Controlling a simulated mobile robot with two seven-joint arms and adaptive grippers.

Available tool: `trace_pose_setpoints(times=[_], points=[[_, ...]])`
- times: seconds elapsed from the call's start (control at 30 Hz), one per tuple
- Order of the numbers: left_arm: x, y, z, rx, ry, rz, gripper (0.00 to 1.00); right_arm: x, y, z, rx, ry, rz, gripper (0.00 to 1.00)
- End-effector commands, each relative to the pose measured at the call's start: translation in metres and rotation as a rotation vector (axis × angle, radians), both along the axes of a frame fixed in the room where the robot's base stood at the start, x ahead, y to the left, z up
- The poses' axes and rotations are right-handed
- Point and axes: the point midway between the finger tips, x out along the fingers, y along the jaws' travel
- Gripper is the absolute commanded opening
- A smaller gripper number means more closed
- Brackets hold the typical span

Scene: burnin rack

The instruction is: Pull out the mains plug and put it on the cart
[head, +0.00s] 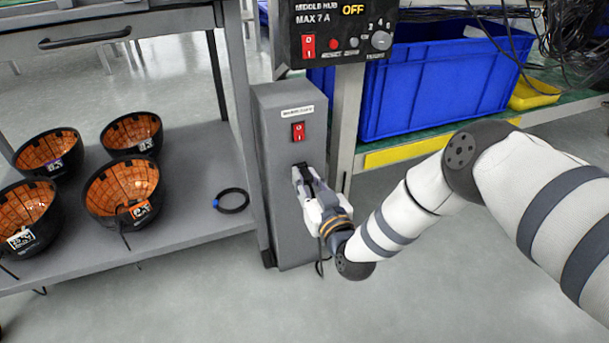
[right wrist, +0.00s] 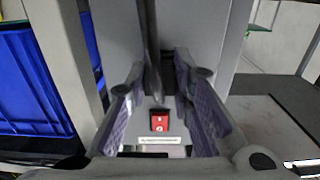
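The mains plug (head: 302,172) is a dark shape at the front of the grey socket box, below its red switch (head: 298,131), mostly hidden by my right gripper. My right gripper (head: 307,186) is at the plug, with its fingers on either side. In the right wrist view the fingers of the right gripper (right wrist: 158,75) stand apart, with the dark plug and cable (right wrist: 149,40) between them and gaps visible beside it. The grey cart (head: 180,165) with a handle is at the left. My left gripper is not in view.
A control panel (head: 345,30) reading OFF is above the socket box. A blue crate (head: 440,80) is on the rack at right. The shelf near the loop is clear.

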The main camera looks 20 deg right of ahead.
Motion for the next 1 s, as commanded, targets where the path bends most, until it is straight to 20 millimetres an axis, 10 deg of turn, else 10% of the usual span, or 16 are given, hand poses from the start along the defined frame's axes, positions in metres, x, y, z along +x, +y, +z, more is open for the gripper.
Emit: trace_pose_setpoints(times=[1.0], points=[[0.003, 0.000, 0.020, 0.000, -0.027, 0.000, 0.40, -0.033, -0.001, 0.001, -0.001, 0.000, 0.000, 0.00]])
